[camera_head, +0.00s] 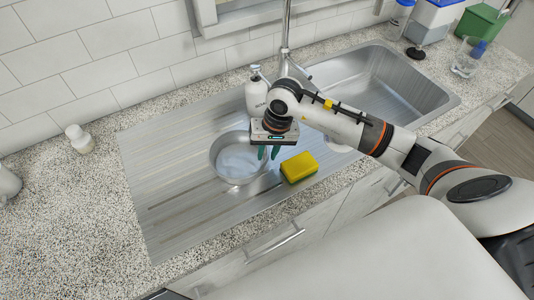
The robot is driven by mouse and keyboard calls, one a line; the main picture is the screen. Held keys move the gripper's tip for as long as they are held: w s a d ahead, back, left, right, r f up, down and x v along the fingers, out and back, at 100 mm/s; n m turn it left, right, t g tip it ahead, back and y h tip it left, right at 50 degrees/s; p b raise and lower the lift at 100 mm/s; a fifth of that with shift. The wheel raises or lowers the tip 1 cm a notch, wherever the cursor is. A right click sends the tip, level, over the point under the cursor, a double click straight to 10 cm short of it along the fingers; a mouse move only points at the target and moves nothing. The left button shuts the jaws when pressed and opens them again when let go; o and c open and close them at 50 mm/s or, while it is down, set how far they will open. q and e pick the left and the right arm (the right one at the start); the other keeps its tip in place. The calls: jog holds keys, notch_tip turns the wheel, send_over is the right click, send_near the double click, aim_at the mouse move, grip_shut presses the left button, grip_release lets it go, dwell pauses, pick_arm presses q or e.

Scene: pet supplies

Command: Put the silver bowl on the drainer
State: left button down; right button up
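The silver bowl (238,172) sits upright on the ribbed metal drainer (165,185), left of the sink basin. My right gripper (268,153) points down at the bowl's right rim. I see a gap between the fingers and no clear grip on the bowl. The wrist and fingers cover part of the bowl's right edge. My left gripper is not in view.
A yellow and green sponge (299,167) lies close right of the gripper. A white soap dispenser (256,95) and the tap (285,40) stand behind. A small white bottle (79,139) is on the left counter. The sink basin (385,85) is right. The drainer's left part is clear.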

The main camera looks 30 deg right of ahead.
notch_tip(320, 180, up, 10)
jog(key=d+b, duration=0.2)
jog(key=b, duration=0.1)
jog(key=shift+s+r, duration=0.2)
jog(key=shift+s, duration=0.2)
